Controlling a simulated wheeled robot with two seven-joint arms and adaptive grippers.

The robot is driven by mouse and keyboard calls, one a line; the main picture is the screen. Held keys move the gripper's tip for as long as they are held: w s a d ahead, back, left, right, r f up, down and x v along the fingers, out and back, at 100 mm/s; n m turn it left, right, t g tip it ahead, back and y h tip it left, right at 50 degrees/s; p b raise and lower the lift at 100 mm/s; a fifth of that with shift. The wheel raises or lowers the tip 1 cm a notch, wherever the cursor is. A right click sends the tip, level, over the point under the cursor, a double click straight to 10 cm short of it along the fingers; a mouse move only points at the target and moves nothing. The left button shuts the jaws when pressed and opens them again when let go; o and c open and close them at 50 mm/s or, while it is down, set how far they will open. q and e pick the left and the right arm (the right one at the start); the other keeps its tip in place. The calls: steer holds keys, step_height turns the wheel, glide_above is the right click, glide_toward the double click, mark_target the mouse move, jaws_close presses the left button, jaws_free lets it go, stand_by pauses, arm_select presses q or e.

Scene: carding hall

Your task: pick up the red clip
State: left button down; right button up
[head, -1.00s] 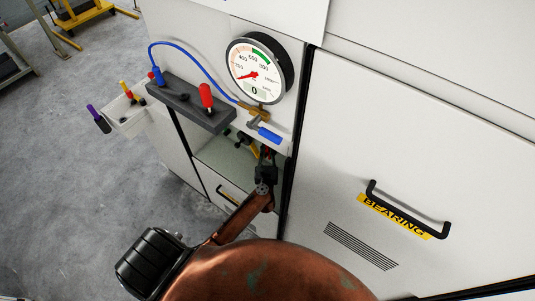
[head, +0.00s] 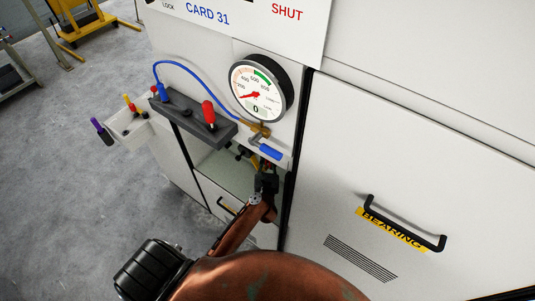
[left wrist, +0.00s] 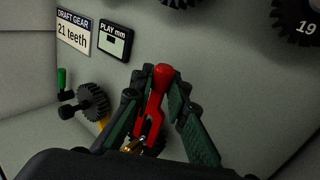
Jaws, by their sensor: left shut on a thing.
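The red clip (left wrist: 157,100) shows in the left wrist view, a red piece with a rounded knob at its upper end. My left gripper (left wrist: 160,85) is shut on it, with a dark green finger on each side. The clip's lower end runs down by a small brass piece (left wrist: 133,146) and is partly hidden. In the head view my left gripper (head: 267,172) is inside the open bay below the gauge, and the clip cannot be made out there. My right gripper is not in view.
A gauge (head: 258,87) and a dark shelf (head: 180,112) with a red-handled tool (head: 208,113) are above the bay. A blue-handled valve (head: 270,152) hangs close above my gripper. In the wrist view, gears (left wrist: 92,102) and a black PLAY gauge (left wrist: 114,40) are on the wall.

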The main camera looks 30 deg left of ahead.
arm_select(q)
steer(key=b+v, duration=0.2)
steer(key=v, duration=1.3)
steer(key=shift+w+a+r+p, duration=0.85)
steer(key=shift+w+a+p, duration=0.5)
steer(key=shift+w, duration=0.9)
steer(key=shift+w+a+r+p, duration=0.9)
steer(key=shift+w+a+p, duration=0.45)
steer(key=shift+w, duration=0.9)
steer(key=shift+w+a+r+p, duration=1)
steer(key=shift+w+p, duration=0.6)
steer(key=shift+w, duration=0.65)
steer(key=shift+a+f, duration=0.1)
steer(key=shift+f, duration=0.1)
